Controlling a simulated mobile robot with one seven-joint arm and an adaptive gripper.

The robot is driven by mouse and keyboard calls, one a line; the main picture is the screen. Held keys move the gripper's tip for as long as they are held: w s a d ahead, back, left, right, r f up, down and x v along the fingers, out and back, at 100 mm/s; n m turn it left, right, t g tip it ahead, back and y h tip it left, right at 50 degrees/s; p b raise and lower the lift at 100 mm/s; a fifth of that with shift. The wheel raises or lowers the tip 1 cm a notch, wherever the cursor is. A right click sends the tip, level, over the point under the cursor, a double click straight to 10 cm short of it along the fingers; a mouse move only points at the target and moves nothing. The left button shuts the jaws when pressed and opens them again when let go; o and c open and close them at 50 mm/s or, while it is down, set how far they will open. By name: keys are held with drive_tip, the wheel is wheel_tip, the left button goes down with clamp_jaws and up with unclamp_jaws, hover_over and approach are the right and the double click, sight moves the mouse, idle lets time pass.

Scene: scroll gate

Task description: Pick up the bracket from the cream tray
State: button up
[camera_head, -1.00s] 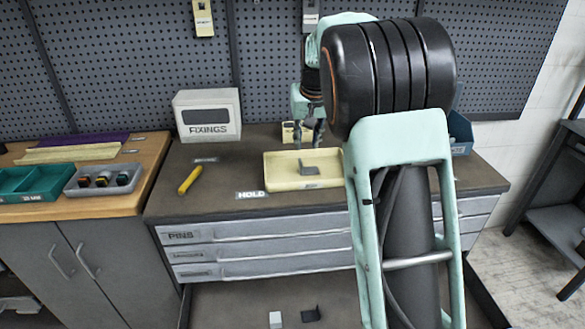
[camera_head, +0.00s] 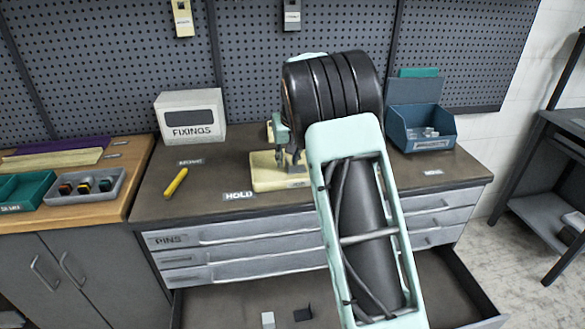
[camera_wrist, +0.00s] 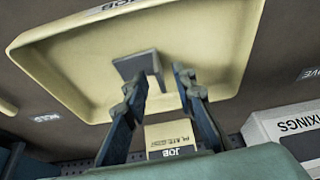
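The cream tray (camera_head: 262,180) lies on the dark bench top and is partly covered by my arm. In the wrist view the tray (camera_wrist: 70,75) fills the upper part. The grey, angled bracket (camera_wrist: 136,66) sits in it, with one flange pointing toward the gap between my fingers. My gripper (camera_wrist: 156,82) is open, its two fingers apart, with the fingertips close to the bracket. I cannot tell whether they touch it. In the head view my gripper (camera_head: 290,159) is over the tray, and the bracket is not clearly visible there.
A FIXINGS box (camera_head: 190,118) and a yellow tool (camera_head: 176,182) are to the left. A blue bin (camera_head: 421,130) stands at the right. An open lower drawer (camera_head: 225,300) holds a dark angled piece (camera_head: 303,313) and a pale block (camera_head: 268,320).

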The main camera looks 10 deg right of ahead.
drive_tip(key=shift+w+f, duration=0.35)
drive_tip(key=shift+f, duration=0.3)
clamp_jaws()
drive_tip(key=shift+r, duration=0.2)
